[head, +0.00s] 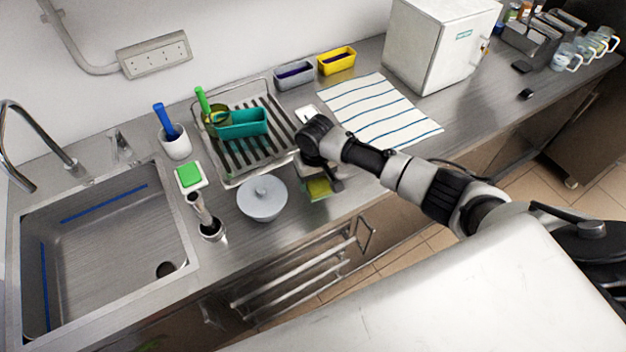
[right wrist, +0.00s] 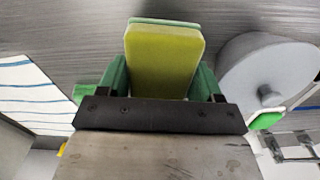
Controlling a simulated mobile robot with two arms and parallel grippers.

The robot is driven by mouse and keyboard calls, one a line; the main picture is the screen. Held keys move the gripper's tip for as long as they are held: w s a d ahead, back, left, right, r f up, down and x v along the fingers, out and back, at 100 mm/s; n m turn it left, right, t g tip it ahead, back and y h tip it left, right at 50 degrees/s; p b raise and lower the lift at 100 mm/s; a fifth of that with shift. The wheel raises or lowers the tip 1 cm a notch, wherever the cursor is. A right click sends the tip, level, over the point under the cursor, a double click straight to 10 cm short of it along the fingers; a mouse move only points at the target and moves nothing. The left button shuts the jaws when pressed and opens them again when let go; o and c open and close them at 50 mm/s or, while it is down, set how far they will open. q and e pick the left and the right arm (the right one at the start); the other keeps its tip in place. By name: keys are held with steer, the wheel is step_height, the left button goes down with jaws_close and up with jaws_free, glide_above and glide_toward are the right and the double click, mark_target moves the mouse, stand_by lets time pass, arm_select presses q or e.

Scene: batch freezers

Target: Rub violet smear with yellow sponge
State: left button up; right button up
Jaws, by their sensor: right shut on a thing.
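The yellow sponge (head: 319,189), with a thin green layer, is held by my right gripper (head: 324,178) over the steel counter, near its front edge. In the right wrist view the sponge (right wrist: 163,62) sits between the two green fingers, which are shut on its sides. I cannot tell whether the sponge touches the counter. I see no violet smear in either view; the sponge, gripper or arm may hide it. My left gripper is not in view.
A grey lidded pot (head: 262,200) stands just left of the sponge. Behind are a dish rack (head: 280,140) with a teal tub (head: 241,124) and a striped cloth (head: 380,112). A sink (head: 105,250) and a green sponge on a white dish (head: 189,175) are further left.

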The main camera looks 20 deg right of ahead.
steer(key=shift+s+r, duration=0.1)
steer(key=shift+r, duration=0.9)
